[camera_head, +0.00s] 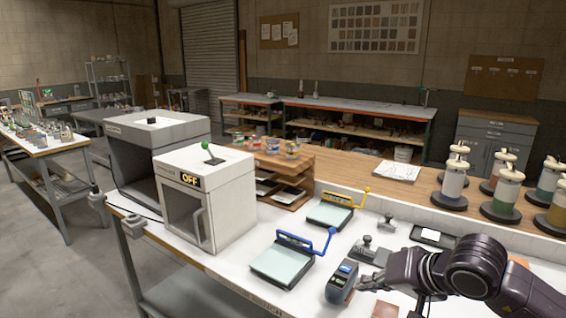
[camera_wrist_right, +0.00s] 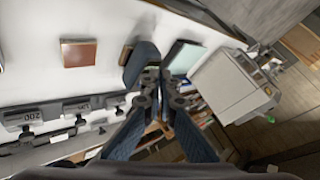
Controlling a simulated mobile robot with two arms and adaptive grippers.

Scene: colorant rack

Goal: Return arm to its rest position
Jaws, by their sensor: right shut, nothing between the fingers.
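My right arm (camera_head: 475,268) comes in from the lower right in the head view and reaches over the white worktable. My right gripper (camera_head: 372,282) is low over the table, right beside a dark handheld device (camera_head: 342,283) with a small lit screen. In the wrist view the fingers of the right gripper (camera_wrist_right: 165,80) are closed together and empty. The device (camera_wrist_right: 141,62) shows just past the fingertips there; I cannot tell whether they touch it. My left gripper is not in view.
A white OFF box (camera_head: 205,200) and a grey booth (camera_head: 150,150) stand at the left. Two pads with blue (camera_head: 285,262) and yellow (camera_head: 330,214) handles lie mid-table. Colorant canisters (camera_head: 505,192) stand at the back right. A brown square tile (camera_wrist_right: 79,53) lies near the device.

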